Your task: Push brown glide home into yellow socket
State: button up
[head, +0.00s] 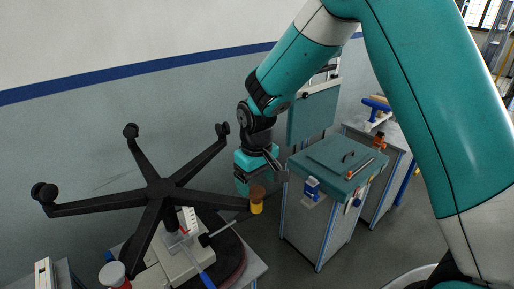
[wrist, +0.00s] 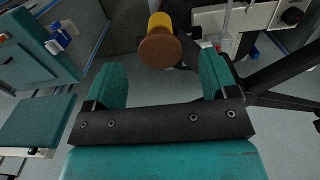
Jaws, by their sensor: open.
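The brown glide (head: 257,191) is a round brown cap on top of the yellow socket (head: 256,207), at the right-hand tip of the upturned chair base (head: 160,192). My gripper (head: 259,177) is open and empty just above the glide. In the wrist view the brown glide (wrist: 160,51) lies between and slightly beyond the fingertips of my gripper (wrist: 161,62), touching neither finger. The yellow socket (wrist: 159,21) shows behind it. How deep the glide sits in the socket is hidden.
The other chair legs carry black casters (head: 131,131). A grey fixture (head: 172,262) stands under the hub, with a blue-handled tool beside it. A teal-topped cabinet (head: 330,165) stands close to the right of my gripper. A red-and-white container (head: 113,274) is at lower left.

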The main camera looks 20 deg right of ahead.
aim_at(257, 191)
notch_tip(257, 191, up, 14)
jog(key=b, duration=0.2)
jog(key=shift+f, duration=0.15)
jog(key=s+a+n+y, duration=0.1)
jog(key=s+a+y, duration=0.1)
jog(key=s, duration=1)
jog(key=s+a+n+y, duration=0.2)
jog(key=s, duration=1)
jog(key=shift+s+a+f, duration=0.2)
jog(key=shift+s+a, duration=0.05)
jog(key=shift+a, duration=0.05)
dwell(0.8)
